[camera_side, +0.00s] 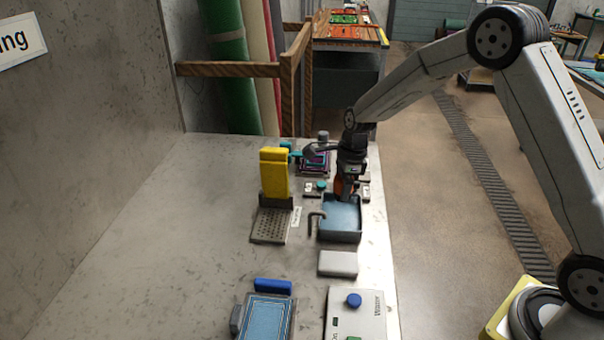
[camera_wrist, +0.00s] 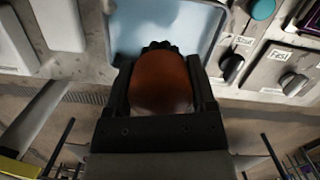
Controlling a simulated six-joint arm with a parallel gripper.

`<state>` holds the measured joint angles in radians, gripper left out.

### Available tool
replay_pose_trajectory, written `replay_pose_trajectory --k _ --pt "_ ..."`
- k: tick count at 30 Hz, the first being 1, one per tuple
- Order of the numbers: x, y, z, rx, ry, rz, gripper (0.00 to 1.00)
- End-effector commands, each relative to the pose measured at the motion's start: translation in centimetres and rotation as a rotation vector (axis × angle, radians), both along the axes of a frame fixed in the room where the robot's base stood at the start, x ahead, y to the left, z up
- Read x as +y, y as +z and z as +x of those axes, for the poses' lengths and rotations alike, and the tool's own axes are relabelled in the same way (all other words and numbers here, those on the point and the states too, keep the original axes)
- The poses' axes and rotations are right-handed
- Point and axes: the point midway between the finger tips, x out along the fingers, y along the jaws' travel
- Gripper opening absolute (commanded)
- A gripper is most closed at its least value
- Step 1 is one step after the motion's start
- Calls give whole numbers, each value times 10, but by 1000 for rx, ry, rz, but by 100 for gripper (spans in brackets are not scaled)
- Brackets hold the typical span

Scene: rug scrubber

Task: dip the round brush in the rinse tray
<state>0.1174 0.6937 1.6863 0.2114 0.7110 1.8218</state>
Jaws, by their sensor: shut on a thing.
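My gripper (camera_side: 348,183) is shut on the round brush, at the far end of the rinse tray. The brush has a rounded orange-brown body (camera_wrist: 160,86), between both fingers in the wrist view, with dark tufts at its far edge. In the side view only a sliver of the brush (camera_side: 339,188) shows. The rinse tray (camera_side: 341,239) is a dark-rimmed box with a blue inside, and it fills the top middle of the wrist view (camera_wrist: 124,30). The brush overlaps the tray's edge in both views. I cannot tell whether the bristles touch the blue surface.
A bent grey pipe (camera_side: 314,222) stands left of the tray. Beyond it are a perforated plate (camera_side: 270,226) and an upright yellow block (camera_side: 274,174). A pale block (camera_side: 338,264) lies in front. The bench's left is clear.

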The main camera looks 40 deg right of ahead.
Motion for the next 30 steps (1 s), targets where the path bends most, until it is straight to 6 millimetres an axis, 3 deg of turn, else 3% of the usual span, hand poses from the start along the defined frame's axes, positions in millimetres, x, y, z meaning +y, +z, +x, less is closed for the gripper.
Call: replay_pose_trajectory --k 11,30 --pt "1 -10 0 0 2 0 20" --pt "1 -61 0 -1 3 1 20"
